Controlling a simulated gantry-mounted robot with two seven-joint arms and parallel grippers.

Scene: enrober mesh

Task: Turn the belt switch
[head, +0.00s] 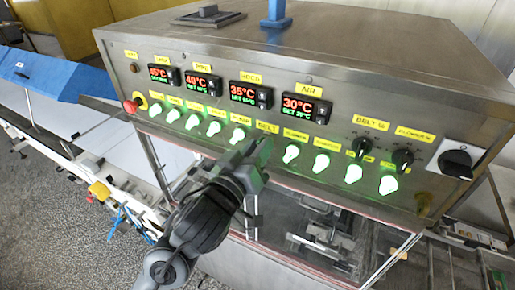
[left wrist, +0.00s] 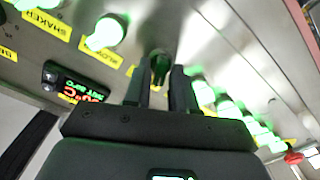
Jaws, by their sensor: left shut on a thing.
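The belt switch (left wrist: 160,62) is a small knob on the metal control panel, darker green than the glowing knobs beside it. My left gripper (head: 260,150) reaches up to the panel, just below the yellow BELT label (head: 267,127). In the head view the gripper hides the switch. In the left wrist view the two dark fingers of the left gripper (left wrist: 160,80) are shut on the belt switch, one on each side. My right gripper is in neither view.
Lit green knobs flank the gripper closely, such as one on its left (head: 238,134) and one on its right (head: 291,153). Red-digit displays (head: 306,106) sit above. A red button (head: 131,107) is at far left, a black rotary switch (head: 457,163) at far right.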

